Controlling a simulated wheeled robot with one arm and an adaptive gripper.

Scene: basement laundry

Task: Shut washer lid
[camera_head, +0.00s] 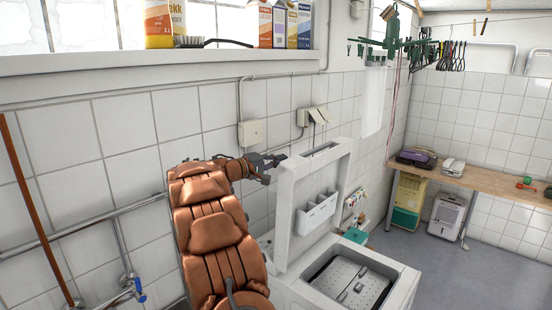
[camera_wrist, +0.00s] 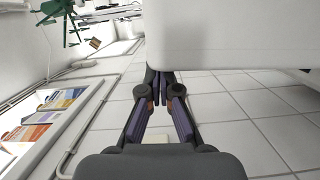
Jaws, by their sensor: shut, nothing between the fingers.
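The white washer (camera_head: 395,298) is a top-loader with its lid (camera_head: 299,230) standing raised and upright. The lid's inner face, with a white compartment tray, is turned toward the open tub (camera_head: 352,283). My gripper (camera_head: 277,160) is at the lid's upper left edge, on the wall side. In the wrist view my gripper (camera_wrist: 163,76) is shut and empty, with its fingertips right at the edge of the white lid (camera_wrist: 225,40). I cannot tell if they touch it.
The tiled wall (camera_head: 130,130) with a pipe and socket boxes (camera_head: 252,133) is close behind. A window shelf (camera_head: 150,77) holds cartons. A green hanging dryer (camera_head: 390,45) is above right. A wooden counter (camera_head: 470,178) is at the far right. Floor (camera_head: 460,270) right of the washer is clear.

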